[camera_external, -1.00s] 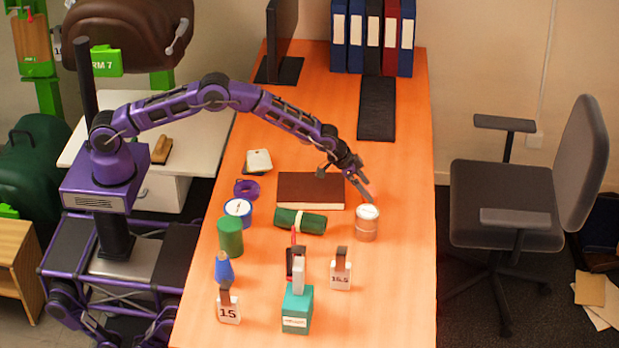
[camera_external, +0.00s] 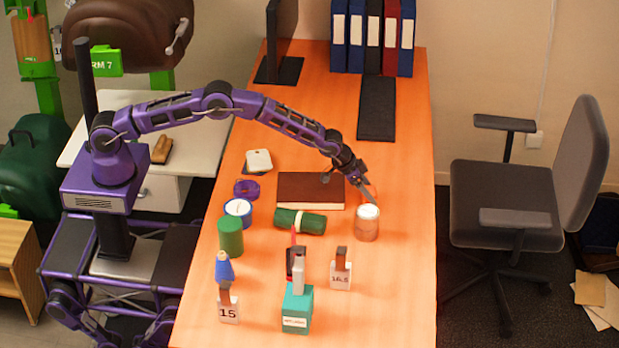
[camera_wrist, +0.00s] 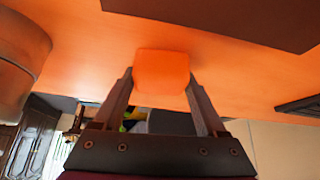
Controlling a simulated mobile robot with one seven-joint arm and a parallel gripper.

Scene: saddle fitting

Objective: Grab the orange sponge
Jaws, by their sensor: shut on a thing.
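The orange sponge (camera_wrist: 162,71) shows in the wrist view as a small block between the two fingers of my gripper (camera_wrist: 163,88). The fingers press on its left and right sides. In the external view my gripper (camera_external: 370,193) is over the orange table (camera_external: 400,290), just behind the copper-coloured jar with a white lid. I cannot make out the sponge there against the orange table top.
The jar (camera_external: 367,226) stands very near my fingertips. A brown book (camera_external: 310,190) lies to the left, with a green roll (camera_external: 300,221) in front of it. Several tags, a teal block (camera_external: 297,308) and a green cylinder (camera_external: 230,237) stand nearer the front. The right front of the table is clear.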

